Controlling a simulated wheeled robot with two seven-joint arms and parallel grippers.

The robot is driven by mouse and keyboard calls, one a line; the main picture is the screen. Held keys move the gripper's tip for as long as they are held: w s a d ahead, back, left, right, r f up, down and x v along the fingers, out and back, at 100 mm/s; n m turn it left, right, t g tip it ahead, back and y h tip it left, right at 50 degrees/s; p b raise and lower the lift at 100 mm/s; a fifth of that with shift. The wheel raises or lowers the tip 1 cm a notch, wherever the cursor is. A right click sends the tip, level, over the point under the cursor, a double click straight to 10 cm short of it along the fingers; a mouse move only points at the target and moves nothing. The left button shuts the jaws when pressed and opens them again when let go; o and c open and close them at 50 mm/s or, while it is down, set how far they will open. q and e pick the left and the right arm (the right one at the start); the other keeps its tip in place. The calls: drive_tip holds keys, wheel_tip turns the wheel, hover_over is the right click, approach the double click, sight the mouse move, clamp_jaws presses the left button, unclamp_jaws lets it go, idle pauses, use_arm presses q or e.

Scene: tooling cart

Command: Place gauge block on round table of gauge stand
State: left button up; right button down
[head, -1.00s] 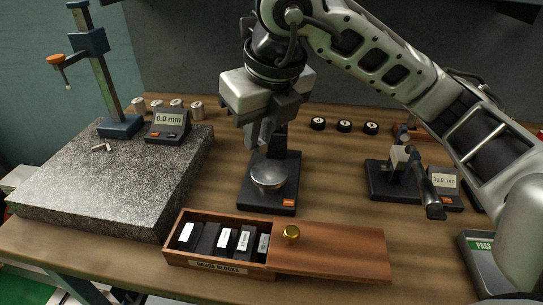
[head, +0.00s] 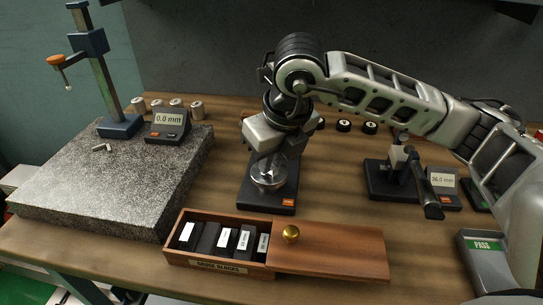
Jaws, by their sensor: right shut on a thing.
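The gauge stand (head: 252,201) has a dark base with an orange tag and a silver round table (head: 267,184). My right gripper (head: 270,163) points down right over the round table, its fingertips very close to it. It is shut on the gauge block, which is mostly hidden by the fingers. I cannot tell whether the block touches the table. The gauge block box (head: 218,265) is open in front of the stand, with several dark blocks with white labels inside. My left gripper is not in view.
A wooden lid with a brass knob (head: 291,234) lies right of the box. A granite plate (head: 100,185) with a post stand (head: 98,65) and a 0.0 mm display (head: 168,121) is at left. Another gauge (head: 391,180) and a PASS tray (head: 482,262) are at right.

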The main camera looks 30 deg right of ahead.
drive_tip(key=c, duration=1.5)
unclamp_jaws()
drive_tip(key=shift+f, duration=0.1)
drive_tip(key=shift+o, duration=0.2)
drive_tip(key=shift+r+p, duration=0.35)
drive_tip(key=shift+p, duration=0.05)
drive_tip(key=v, duration=1.1)
drive_tip(key=shift+r, duration=0.3)
drive_tip(key=shift+s, duration=0.15)
